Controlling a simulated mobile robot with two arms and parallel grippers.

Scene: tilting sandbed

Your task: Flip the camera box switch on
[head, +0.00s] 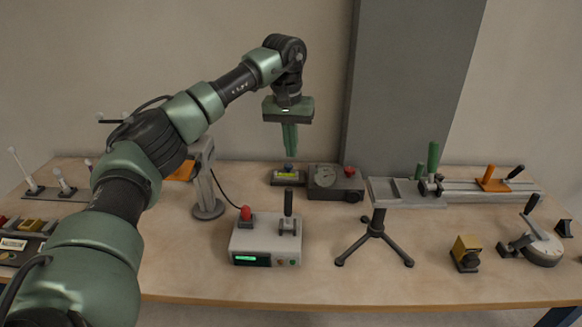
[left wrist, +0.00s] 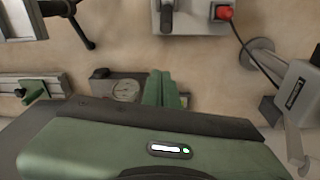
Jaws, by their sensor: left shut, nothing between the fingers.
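The pale grey box (head: 265,244), joined by a black cable to a grey stand, looks like the camera box. It has a red knob (head: 246,213), an upright black lever (head: 288,203) and a lit green display (head: 250,260) on its front. Its label cannot be read. In the left wrist view the box (left wrist: 195,27) is cut off at the top edge, with the black lever (left wrist: 166,17) and red knob (left wrist: 223,13) showing. My left gripper (head: 290,153) is shut and empty, pointing down above the back of the table, apart from the box. My right gripper is not in view.
The grey stand (head: 206,190) is left of the box, partly behind my left arm. A gauge box (head: 336,182) and a small yellow-fronted unit (head: 288,177) lie behind. A black tripod (head: 375,230) stands to the right. The table front (head: 330,288) is clear.

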